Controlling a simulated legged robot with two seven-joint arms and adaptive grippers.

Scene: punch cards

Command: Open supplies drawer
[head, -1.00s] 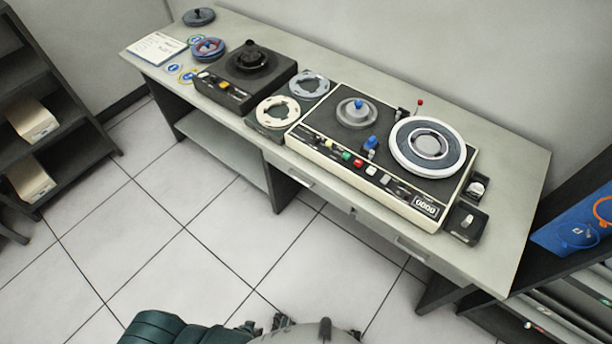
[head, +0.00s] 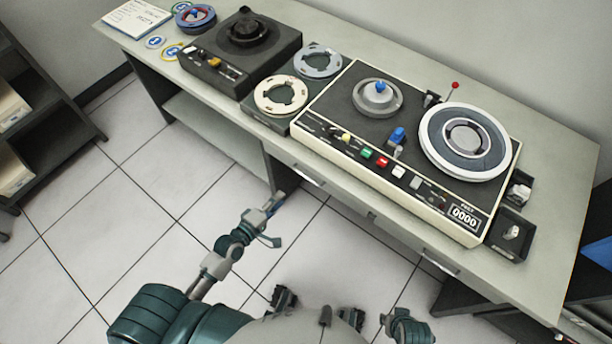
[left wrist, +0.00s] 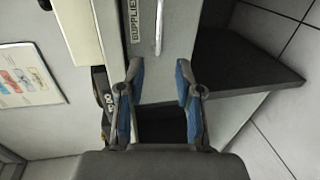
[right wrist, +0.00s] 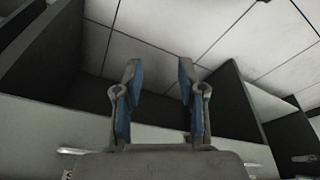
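In the left wrist view a light grey drawer front (left wrist: 176,60) bears a label reading SUPPLIES (left wrist: 140,22) and a slim metal bar handle (left wrist: 158,28). The drawer looks shut. In the head view the desk front has a left handle (head: 308,176) and a right handle (head: 440,261); labels are not readable there. My left gripper (head: 275,218) is open and empty, in front of the desk near the left handle and apart from it. Its spread fingers (left wrist: 159,68) face the drawer. My right gripper (right wrist: 157,72) is open and empty.
On the desk (head: 570,190) stand a cream-edged console (head: 330,110) with a white-rimmed turntable, a dark unit (head: 250,50) and reels. A dark desk support (head: 280,172) stands below. Shelves (head: 50,120) are at left. The tiled floor before the desk is clear.

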